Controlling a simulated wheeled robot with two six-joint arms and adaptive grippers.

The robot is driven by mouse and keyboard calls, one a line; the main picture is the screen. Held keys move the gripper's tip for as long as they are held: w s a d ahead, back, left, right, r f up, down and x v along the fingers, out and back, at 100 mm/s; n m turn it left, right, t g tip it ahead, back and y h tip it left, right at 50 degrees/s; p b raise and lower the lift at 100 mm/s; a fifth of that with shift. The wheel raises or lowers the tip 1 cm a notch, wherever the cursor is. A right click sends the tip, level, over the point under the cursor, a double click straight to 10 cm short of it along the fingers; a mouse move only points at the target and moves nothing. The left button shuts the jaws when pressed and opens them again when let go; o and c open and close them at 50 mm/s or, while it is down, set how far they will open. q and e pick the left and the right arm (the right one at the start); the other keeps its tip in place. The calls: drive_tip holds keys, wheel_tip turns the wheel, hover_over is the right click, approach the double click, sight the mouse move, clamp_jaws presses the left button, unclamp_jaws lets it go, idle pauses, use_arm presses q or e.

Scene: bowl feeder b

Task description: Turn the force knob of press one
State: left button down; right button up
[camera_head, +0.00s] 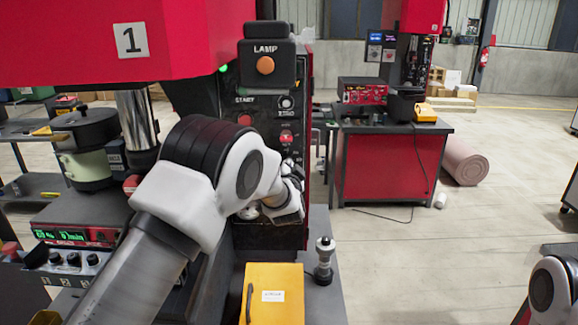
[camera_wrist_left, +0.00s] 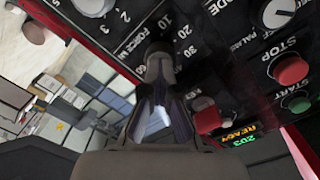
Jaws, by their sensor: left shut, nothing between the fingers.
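Press one (camera_head: 190,30) stands at the left in the head view, with its dark control panel (camera_head: 262,95) facing me. My left gripper (camera_head: 290,205) is at the lower part of this panel, partly hidden by its own wrist. In the left wrist view the left gripper (camera_wrist_left: 160,72) is shut and empty, its tips at the middle of the force scale (camera_wrist_left: 181,32). The tips cover the force knob, so its pointer cannot be read. I cannot tell whether they touch it. My right gripper is out of view; only part of that arm shows at the lower right.
In the wrist view a red stop button (camera_wrist_left: 291,69), a green start button (camera_wrist_left: 297,103), a mode knob (camera_wrist_left: 279,12) and a red key switch (camera_wrist_left: 207,115) are close by. A yellow box (camera_head: 273,300) and a joystick-like post (camera_head: 324,262) stand below the panel.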

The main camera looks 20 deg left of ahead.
use_arm(q)
drive_tip(key=c, duration=1.1)
unclamp_jaws()
drive_tip(key=shift+a+r, duration=0.3)
drive_tip(key=shift+r, duration=0.45)
drive_tip(key=o, duration=0.3)
drive_tip(key=shift+w+a+f, duration=0.15)
drive_tip(key=shift+a+f, duration=0.05)
drive_tip(key=shift+a, duration=0.05)
drive_tip(key=shift+o, duration=0.2)
drive_tip(key=shift+w+a+f, duration=0.1)
drive_tip(key=shift+w+f, duration=0.05)
drive_tip(key=shift+f, duration=0.1)
drive_tip(key=shift+d+f, duration=0.25)
drive_tip(key=shift+d, duration=0.1)
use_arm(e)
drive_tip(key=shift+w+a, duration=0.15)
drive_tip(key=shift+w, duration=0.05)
use_arm(q)
drive_tip(key=v, duration=0.6)
drive_tip(key=shift+s+f, duration=0.25)
drive_tip(key=shift+f, duration=0.15)
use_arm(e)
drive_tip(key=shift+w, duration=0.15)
